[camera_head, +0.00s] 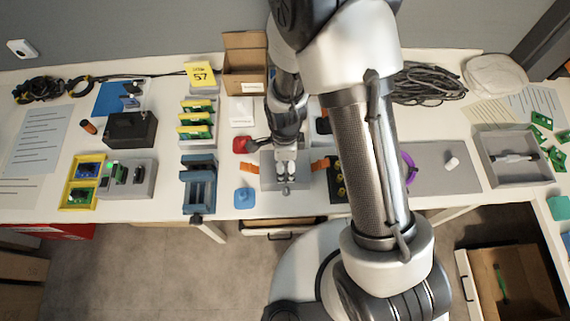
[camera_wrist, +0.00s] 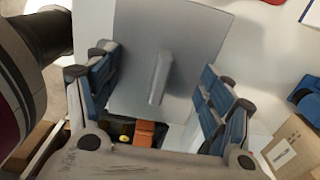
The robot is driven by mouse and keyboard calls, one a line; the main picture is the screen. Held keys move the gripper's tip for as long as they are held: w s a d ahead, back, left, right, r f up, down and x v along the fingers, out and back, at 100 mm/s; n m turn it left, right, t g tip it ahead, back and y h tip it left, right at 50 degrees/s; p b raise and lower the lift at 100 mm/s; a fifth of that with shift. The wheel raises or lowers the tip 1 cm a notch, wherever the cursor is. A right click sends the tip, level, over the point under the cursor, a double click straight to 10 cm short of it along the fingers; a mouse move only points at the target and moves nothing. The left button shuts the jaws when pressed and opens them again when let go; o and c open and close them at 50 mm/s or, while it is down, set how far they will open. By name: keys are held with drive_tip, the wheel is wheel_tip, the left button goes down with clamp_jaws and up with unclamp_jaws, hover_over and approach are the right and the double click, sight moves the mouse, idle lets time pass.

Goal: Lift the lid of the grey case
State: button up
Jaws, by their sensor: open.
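The grey case (camera_head: 270,181) sits near the front edge of the table, below my gripper (camera_head: 286,170). In the wrist view its flat grey lid (camera_wrist: 195,30) fills the upper middle, with a narrow raised grey handle (camera_wrist: 160,78) on it. My gripper is open in the wrist view (camera_wrist: 160,85), one blue-padded finger on each side of the handle. Nothing is held. Whether the fingers touch the lid cannot be told. My gripper hides part of the case in the head view.
A blue rack (camera_head: 198,184) and a blue knobbed piece (camera_head: 244,197) stand left of the case. A red object (camera_head: 241,145) lies behind left. A dark tray with yellow parts (camera_head: 338,182) is close on the right. An open carton (camera_head: 245,65) stands at the back.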

drive_tip(key=shift+s, duration=0.15)
drive_tip(key=c, duration=1.1)
